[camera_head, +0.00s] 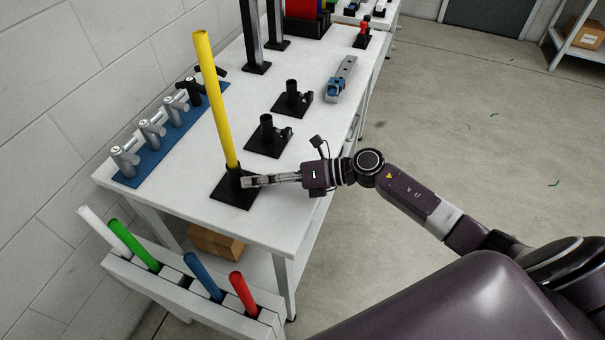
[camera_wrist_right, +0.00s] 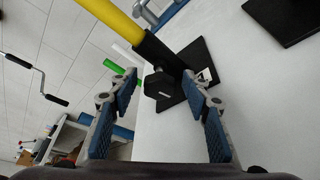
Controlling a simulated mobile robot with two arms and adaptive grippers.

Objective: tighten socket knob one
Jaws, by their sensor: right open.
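A black socket (camera_head: 234,187) with a square base stands near the front edge of the white table, and a yellow tube (camera_head: 214,100) stands in it. In the right wrist view the black knob (camera_wrist_right: 158,84) sticks out of the side of the socket (camera_wrist_right: 168,58), below the yellow tube (camera_wrist_right: 110,18). My right gripper (camera_head: 246,182) is beside the socket at knob height. In the wrist view its fingers (camera_wrist_right: 166,92) are open, spread to either side of the knob, and apart from it. In the head view the gripper hides the knob. My left gripper is not in view.
Two empty black sockets (camera_head: 268,137) (camera_head: 292,99) stand farther back on the table (camera_head: 190,200). A blue rack (camera_head: 150,165) with grey fittings lies at left. A bin with white, green, blue and red tubes (camera_head: 190,296) stands in front. Open floor lies right.

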